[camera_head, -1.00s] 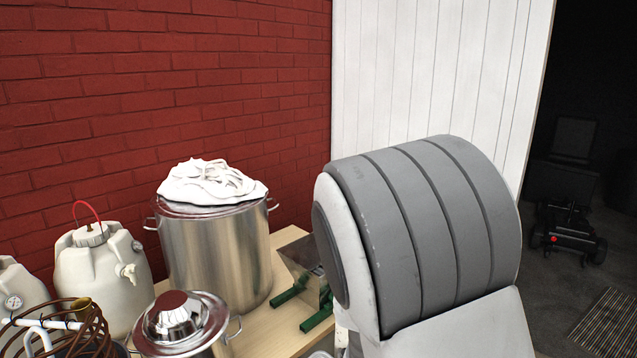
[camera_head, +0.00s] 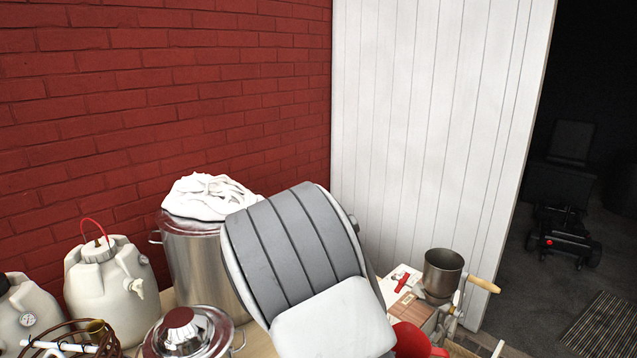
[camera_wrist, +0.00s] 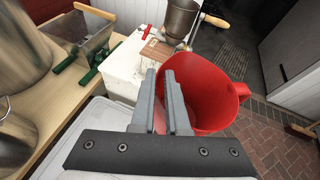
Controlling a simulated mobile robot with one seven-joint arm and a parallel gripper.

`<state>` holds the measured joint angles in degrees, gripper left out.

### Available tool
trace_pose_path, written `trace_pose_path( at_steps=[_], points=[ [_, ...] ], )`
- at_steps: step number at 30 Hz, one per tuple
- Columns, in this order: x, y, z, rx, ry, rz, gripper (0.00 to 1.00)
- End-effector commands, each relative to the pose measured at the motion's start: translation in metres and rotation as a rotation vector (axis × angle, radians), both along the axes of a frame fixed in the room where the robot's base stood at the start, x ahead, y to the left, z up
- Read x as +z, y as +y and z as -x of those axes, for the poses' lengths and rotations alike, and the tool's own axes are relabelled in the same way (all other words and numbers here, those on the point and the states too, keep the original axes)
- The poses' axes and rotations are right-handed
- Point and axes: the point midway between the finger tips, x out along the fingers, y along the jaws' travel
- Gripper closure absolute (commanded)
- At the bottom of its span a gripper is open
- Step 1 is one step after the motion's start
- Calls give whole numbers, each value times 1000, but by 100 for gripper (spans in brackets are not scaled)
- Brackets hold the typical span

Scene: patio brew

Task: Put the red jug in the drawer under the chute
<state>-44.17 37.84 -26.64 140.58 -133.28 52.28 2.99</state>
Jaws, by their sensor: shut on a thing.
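The red jug (camera_wrist: 222,88) hangs at my gripper (camera_wrist: 168,88) in the wrist view. The fingers are shut on the jug's near-left wall, and its open mouth and a lug on its right rim show. In the head view part of the red jug (camera_head: 410,341) shows at the bottom, right of my arm, which hides my gripper there. A mill with a metal hopper (camera_head: 443,270) and a wooden-handled crank stands just behind the jug. The hopper also shows in the wrist view (camera_wrist: 181,17). I cannot make out a chute or a drawer clearly.
A white box (camera_wrist: 122,72) with a brownish block on it stands left of the jug. A metal scoop-like bin with green handles (camera_wrist: 90,47) sits on the wooden table (camera_wrist: 30,85). Pots and white kegs (camera_head: 105,285) stand at left. Brick floor lies open at right.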

Motion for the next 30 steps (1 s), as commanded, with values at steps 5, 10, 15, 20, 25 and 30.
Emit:
trace_pose_path(
  at_steps=[5,10,15,20,25,30],
  points=[
    [27,1,-8,41,1,-14,100],
    [56,1,-14,94,1,-14,100],
    [80,0,-17,142,-2,-9,100],
    [95,-1,-18,171,-5,-1,100],
    [101,-2,-19,183,-5,3,100],
    [101,-3,-19,183,-6,4,100]
  ],
)
